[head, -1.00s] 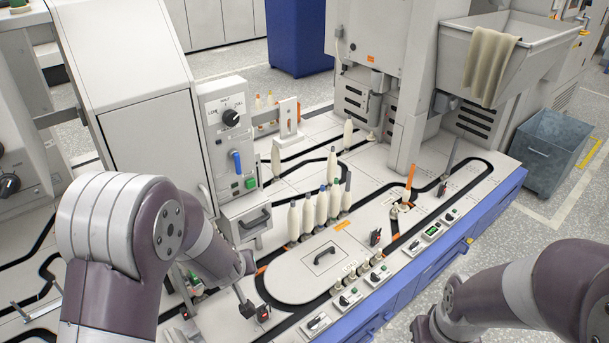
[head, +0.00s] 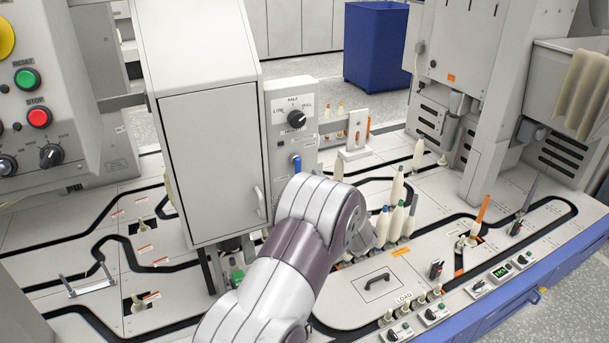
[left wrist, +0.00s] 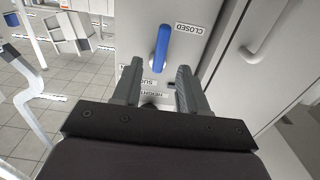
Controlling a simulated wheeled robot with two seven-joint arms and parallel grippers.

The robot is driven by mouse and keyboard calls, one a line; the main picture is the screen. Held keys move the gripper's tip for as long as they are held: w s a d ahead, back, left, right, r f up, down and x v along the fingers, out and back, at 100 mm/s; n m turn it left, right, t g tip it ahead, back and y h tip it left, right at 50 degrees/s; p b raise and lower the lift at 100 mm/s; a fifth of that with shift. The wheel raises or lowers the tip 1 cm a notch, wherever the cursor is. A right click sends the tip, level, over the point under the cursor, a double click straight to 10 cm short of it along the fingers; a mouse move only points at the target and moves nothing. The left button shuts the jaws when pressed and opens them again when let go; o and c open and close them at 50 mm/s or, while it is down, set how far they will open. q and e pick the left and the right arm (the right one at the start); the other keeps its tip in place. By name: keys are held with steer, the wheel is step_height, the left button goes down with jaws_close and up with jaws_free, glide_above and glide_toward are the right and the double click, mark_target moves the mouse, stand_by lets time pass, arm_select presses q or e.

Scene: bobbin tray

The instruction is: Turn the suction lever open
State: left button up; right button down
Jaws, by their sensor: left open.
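The blue suction lever (left wrist: 160,48) is on the light grey panel in the left wrist view, lying along the picture's vertical beside a "CLOSED" label (left wrist: 190,29). Other labels below it are partly covered by my fingers. My left gripper (left wrist: 158,80) is open, its two dark fingers pointing at the panel, with the lever beyond the gap between the tips. They appear apart from it. In the head view only the top of the lever (head: 297,163) shows, above my left arm, which hides the left gripper there. My right gripper is in neither current view.
The panel carries a black selector knob (head: 296,118) above the lever. A cabinet door with a handle (head: 259,202) is just left of it. Several bobbins (head: 398,215) stand on the table to the right of my arm. A blue bin (head: 384,45) is behind.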

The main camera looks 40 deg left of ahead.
mark_target(301, 169)
arm_select(q)
steer(key=x, duration=0.4)
jaws_close()
steer(key=shift+b, duration=0.3)
steer(key=n, duration=0.1)
steer(key=n+b, duration=0.1)
steer(key=n, duration=0.1)
steer(key=shift+w+f, duration=0.1)
steer(key=shift+w, duration=0.15)
steer(key=shift+w+d+r+n+b, duration=0.15)
steer(key=shift+r+n+b, duration=0.1)
steer(key=shift+n+b, duration=1.85)
steer(key=shift+w+d+r+n+b, duration=0.1)
steer(key=shift+w+r+n+b, duration=0.15)
steer(key=shift+n+b, duration=1.9)
steer(key=shift+w+d+r+n+b, duration=0.2)
steer(key=shift+n+b, duration=0.85)
steer(key=shift+n, duration=2.1)
steer(key=shift+s+a+r, duration=0.1)
steer(key=shift+r, duration=0.05)
